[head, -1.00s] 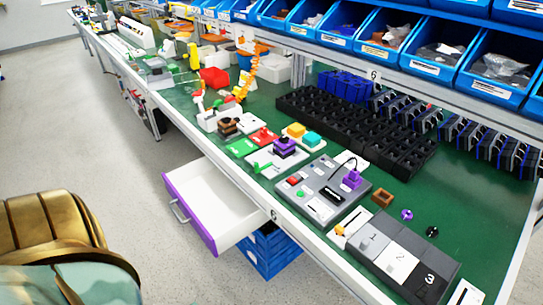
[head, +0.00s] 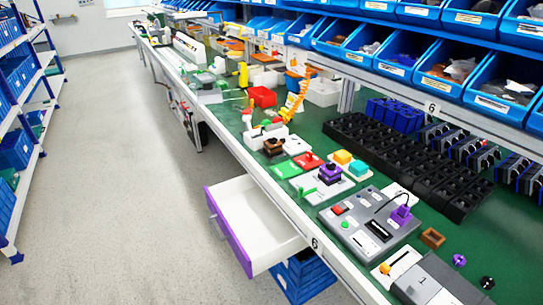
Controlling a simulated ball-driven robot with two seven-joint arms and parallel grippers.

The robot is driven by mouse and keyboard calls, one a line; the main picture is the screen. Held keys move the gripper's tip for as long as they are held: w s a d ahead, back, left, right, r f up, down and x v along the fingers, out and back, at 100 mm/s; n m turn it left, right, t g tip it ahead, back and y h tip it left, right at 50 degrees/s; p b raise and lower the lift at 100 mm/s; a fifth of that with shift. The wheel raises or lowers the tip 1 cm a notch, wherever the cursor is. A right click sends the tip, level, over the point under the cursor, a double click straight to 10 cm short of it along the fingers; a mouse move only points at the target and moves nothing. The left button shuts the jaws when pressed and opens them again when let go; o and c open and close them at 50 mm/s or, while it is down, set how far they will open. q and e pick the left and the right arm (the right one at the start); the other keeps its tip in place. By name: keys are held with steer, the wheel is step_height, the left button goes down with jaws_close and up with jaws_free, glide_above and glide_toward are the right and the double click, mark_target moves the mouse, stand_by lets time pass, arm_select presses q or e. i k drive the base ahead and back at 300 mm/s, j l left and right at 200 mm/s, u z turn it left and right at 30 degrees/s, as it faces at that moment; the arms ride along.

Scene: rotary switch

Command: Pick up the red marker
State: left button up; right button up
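I cannot make out a red marker for certain. Several red things show on the long green workbench (head: 462,228). A red bin (head: 263,97) stands further along the bench. A red card with a red piece on it (head: 308,161) lies among the coloured blocks near the front edge. A grey control box (head: 368,226) has a small red button on it. Neither of my grippers is in view.
A white drawer with a purple front (head: 231,233) hangs open into the aisle, above blue crates (head: 303,279). Black trays (head: 400,158) and blue shelf bins (head: 455,73) line the bench's back. Blue shelving (head: 18,130) stands at the left. The floor between (head: 110,150) is clear.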

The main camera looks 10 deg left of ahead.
mark_target(309, 156)
steer(key=j+z, duration=0.1)
steer(key=z, duration=0.3)
steer(key=i+j+z, duration=0.1)
steer(key=z, duration=0.25)
steer(key=j+z, duration=0.1)
steer(key=z, duration=0.3)
steer(key=j+z, duration=0.3)
steer(key=j, duration=0.2)
steer(key=j+z, duration=0.3)
steer(key=j, duration=0.25)
steer(key=k+j+z, duration=0.15)
steer(key=j+z, duration=0.15)
steer(key=j, duration=0.2)
